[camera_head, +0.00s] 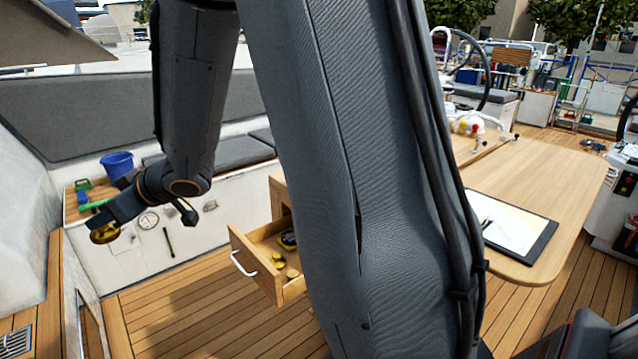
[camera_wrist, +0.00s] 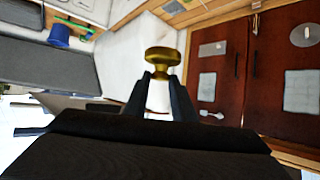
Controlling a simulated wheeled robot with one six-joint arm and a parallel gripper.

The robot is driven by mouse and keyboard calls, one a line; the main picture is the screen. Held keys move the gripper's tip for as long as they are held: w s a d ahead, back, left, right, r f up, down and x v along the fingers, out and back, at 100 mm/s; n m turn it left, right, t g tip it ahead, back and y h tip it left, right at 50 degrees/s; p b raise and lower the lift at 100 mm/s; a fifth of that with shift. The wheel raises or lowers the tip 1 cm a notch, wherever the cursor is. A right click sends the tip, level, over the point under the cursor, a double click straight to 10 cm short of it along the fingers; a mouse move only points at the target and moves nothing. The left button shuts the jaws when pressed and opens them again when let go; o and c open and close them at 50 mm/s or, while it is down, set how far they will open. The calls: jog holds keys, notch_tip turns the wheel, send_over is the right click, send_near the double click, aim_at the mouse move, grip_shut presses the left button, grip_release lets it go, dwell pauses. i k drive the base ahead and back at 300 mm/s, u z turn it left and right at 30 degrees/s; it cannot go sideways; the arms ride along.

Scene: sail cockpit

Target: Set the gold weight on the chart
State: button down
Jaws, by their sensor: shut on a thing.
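My gripper (camera_head: 112,221) is shut on the gold weight (camera_head: 105,233) and holds it in the air at the left of the head view. In the wrist view the gold weight (camera_wrist: 162,57) has a wide round top and a narrower neck, with my gripper's fingertips (camera_wrist: 160,76) on either side of its lower part. The chart (camera_head: 512,225) is a pale sheet on a dark board, lying on the wooden table at the right. The weight is far from the chart, with my own arm between them in the head view.
A drawer (camera_head: 252,270) stands open with several small items inside, some of them gold. A blue bucket (camera_head: 117,164) and green items (camera_head: 83,185) sit on a ledge at the left. The wooden table (camera_head: 560,180) has bare room around the chart. A steering wheel (camera_head: 470,70) stands behind.

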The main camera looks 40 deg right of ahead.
aim_at(526, 246)
jog(key=u, duration=0.25)
jog(key=i, duration=0.25)
jog(key=z, duration=3.9)
